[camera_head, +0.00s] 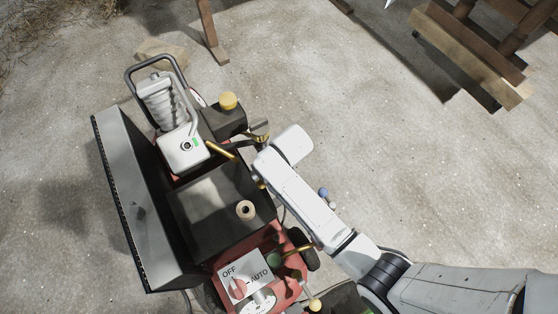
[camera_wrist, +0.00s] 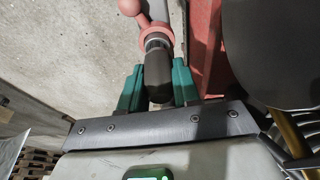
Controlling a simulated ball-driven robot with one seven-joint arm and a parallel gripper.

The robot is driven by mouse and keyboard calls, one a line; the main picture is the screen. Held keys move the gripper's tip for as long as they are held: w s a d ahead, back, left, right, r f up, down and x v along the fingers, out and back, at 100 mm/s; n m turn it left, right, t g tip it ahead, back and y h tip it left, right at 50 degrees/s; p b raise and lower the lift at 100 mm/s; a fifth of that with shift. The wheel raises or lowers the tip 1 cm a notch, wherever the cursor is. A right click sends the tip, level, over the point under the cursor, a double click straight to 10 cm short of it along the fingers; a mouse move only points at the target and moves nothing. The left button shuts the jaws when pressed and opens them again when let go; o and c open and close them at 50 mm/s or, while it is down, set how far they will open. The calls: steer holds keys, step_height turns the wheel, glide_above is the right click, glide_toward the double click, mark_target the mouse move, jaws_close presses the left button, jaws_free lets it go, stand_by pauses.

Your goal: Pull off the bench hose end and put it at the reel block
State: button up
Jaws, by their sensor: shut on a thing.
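In the wrist view, the two teal fingertips of my gripper (camera_wrist: 157,88) close on the sides of a dark cylindrical piece, apparently the hose end (camera_wrist: 157,72). Its far end meets a pinkish-red ring-shaped fitting (camera_wrist: 157,36); they look touching, but I cannot tell whether they are joined. In the head view, my pale arm reaches from the lower right to a red-and-black machine (camera_head: 205,215), and my own wrist hides the fingers and the hose end. I cannot pick out the reel block with certainty in either view.
The machine carries an OFF/AUTO switch plate (camera_head: 240,278), a yellow cap (camera_head: 228,100) and a finned pump head (camera_head: 168,105). A grey panel (camera_head: 140,200) stands along its left. Timber pieces (camera_head: 475,50) lie at the upper right. Concrete floor between is clear.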

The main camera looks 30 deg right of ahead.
jaws_close()
steer(key=shift+r+p, duration=1.85)
steer(key=shift+p, duration=0.3)
